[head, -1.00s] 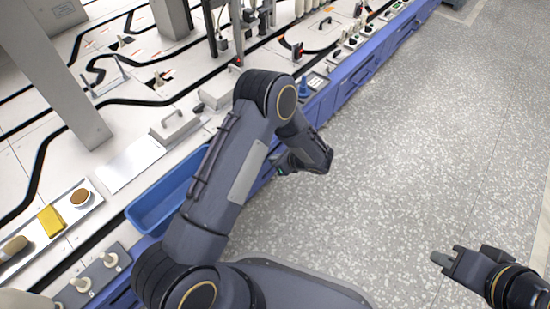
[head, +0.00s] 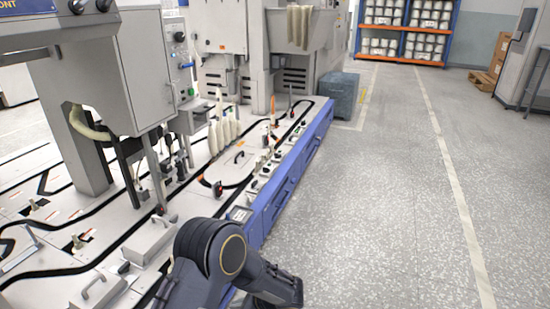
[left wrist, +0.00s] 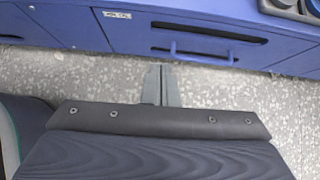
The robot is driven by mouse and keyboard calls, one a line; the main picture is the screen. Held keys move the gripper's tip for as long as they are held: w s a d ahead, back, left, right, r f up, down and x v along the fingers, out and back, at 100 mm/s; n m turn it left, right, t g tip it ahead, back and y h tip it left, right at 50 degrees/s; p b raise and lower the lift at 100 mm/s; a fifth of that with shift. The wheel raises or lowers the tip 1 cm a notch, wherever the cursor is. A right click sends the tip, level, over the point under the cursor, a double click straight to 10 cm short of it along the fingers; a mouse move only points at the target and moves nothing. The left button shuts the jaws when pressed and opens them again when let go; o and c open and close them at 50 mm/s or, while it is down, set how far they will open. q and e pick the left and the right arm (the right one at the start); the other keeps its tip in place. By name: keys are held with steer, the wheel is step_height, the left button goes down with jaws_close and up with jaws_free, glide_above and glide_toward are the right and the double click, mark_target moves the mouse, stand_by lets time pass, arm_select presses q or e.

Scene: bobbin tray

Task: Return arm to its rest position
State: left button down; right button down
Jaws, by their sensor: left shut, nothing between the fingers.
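My left arm (head: 212,262) comes up from the bottom of the head view, its elbow bent and its forearm pointing right and down beside the blue machine bench (head: 290,175). My left gripper (left wrist: 160,72) shows in the left wrist view with its two grey fingers together and empty. It is over the speckled floor, apart from the blue drawer front. I cannot make out its fingers in the head view. My right gripper is not in view.
The machine bench top (head: 110,215) carries black tracks, several pale bobbins (head: 222,132) and grey handled covers (head: 150,238). A blue-grey bin (head: 338,97) stands beyond the bench. The floor (head: 390,200) to the right is clear. An orange-and-blue rack (head: 405,60) stands far back.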

arm_select(q)
steer(key=s+a+r+n+g+h, duration=0.1)
steer(key=s+a+r+n+h, duration=0.1)
steer(key=s+a+r+n, duration=0.3)
steer(key=s+a+r+n+g+h, duration=0.1)
steer(key=s+a+r+n+h, duration=0.15)
steer(key=r, duration=0.35)
steer(key=s+a+r+n+g+h, duration=0.1)
steer(key=s+a+r+n, duration=0.25)
steer(key=r, duration=0.25)
steer(key=s+d+r+n+t+h, duration=0.2)
steer(key=s+r+n+t+h, duration=0.15)
steer(key=s+n, duration=0.35)
steer(key=s+d+r+n+t+h, duration=0.1)
steer(key=s+r+n+t+h, duration=0.1)
steer(key=s+r+n+h, duration=0.45)
step_height(320, 180, up, 36)
steer(key=s+m+y+p, duration=0.1)
steer(key=y+p, duration=0.2)
steer(key=p, duration=3.4)
steer(key=shift+s+r, duration=0.15)
steer(key=shift+s, duration=0.15)
